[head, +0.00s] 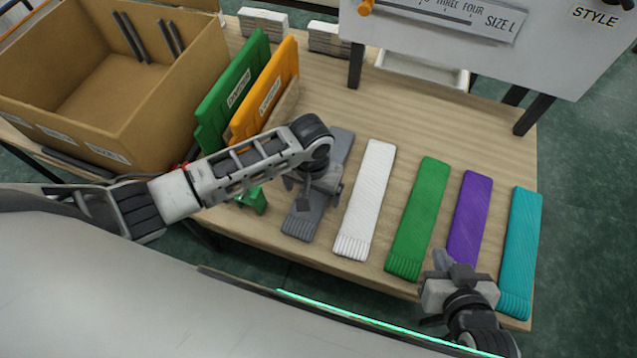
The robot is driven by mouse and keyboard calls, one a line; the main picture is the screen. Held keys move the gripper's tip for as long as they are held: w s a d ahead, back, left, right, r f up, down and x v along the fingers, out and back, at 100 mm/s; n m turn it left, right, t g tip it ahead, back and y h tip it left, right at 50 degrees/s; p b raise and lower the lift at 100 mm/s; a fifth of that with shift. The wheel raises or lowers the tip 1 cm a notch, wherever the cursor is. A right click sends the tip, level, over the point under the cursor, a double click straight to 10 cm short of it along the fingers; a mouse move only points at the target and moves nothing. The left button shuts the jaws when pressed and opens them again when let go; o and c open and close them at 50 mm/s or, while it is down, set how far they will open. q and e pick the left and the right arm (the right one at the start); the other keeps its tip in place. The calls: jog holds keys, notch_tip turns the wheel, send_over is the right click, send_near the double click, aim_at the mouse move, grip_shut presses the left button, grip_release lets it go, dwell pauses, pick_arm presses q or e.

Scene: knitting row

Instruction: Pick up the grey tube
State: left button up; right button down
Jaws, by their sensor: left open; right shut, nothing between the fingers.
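The grey tube (300,222) is a flat knitted strip lying lengthwise on the wooden table, leftmost in a row of strips. My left arm crosses over it, hiding its middle; its far end shows beyond the arm. My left gripper (304,199) is open, pointing down over the grey tube. I cannot tell whether its fingers touch the knit. My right gripper (457,268) is shut and empty at the table's front edge, near the lower ends of the purple tube (470,215) and the green tube (424,210).
A white tube (368,195) lies just right of the grey one, and a teal tube (520,250) lies far right. Green (232,90) and orange (270,90) boards stand at left beside a cardboard box (150,112). A sign panel (480,45) stands at the back.

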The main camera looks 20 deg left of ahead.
pick_arm(q)
jog(key=shift+f, duration=0.6)
jog(key=c, duration=1.1)
jog(key=shift+o, duration=0.2)
